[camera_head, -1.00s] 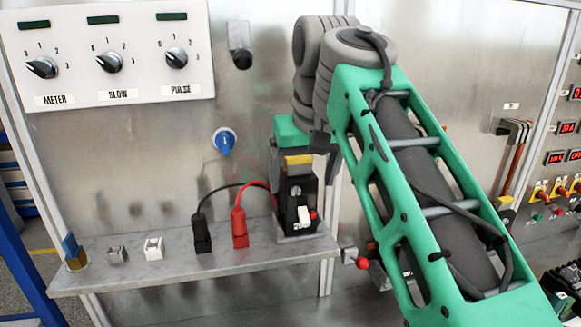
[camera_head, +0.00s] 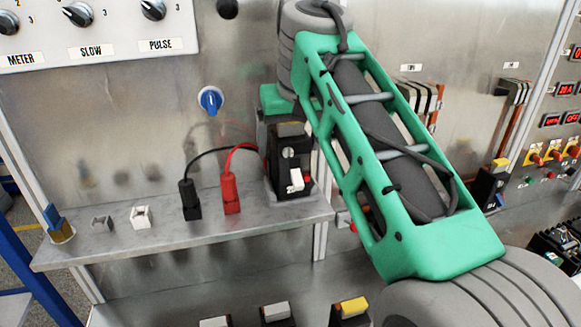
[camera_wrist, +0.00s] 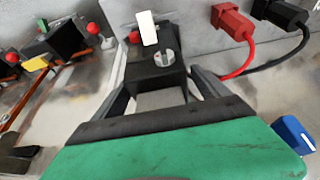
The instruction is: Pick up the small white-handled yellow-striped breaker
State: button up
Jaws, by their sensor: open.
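A black breaker (camera_head: 278,163) with a white handle (camera_head: 296,180) stands upright at the right end of the grey shelf (camera_head: 110,244). In the wrist view the same breaker (camera_wrist: 155,78) shows its white handle (camera_wrist: 147,28), a grey round screw and a red button at its side. My gripper (camera_wrist: 158,68) is open, with one dark finger on each side of the breaker; I cannot tell whether they touch it. In the head view my gripper's green body is just above and behind the breaker, and its fingers are mostly hidden. A yellow stripe is hardly visible on this breaker now.
A black plug (camera_head: 191,200) and a red plug (camera_head: 231,193) with cables stand close left of the breaker. Small white and grey clips and a blue-topped piece lie farther left. A blue knob (camera_head: 210,100) is on the panel. Another breaker (camera_head: 490,186) with a yellow top is at right.

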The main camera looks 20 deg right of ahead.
jog(key=shift+s+r, duration=0.15)
jog(key=shift+c, duration=0.7)
grip_shut()
jog(key=shift+r, duration=0.1)
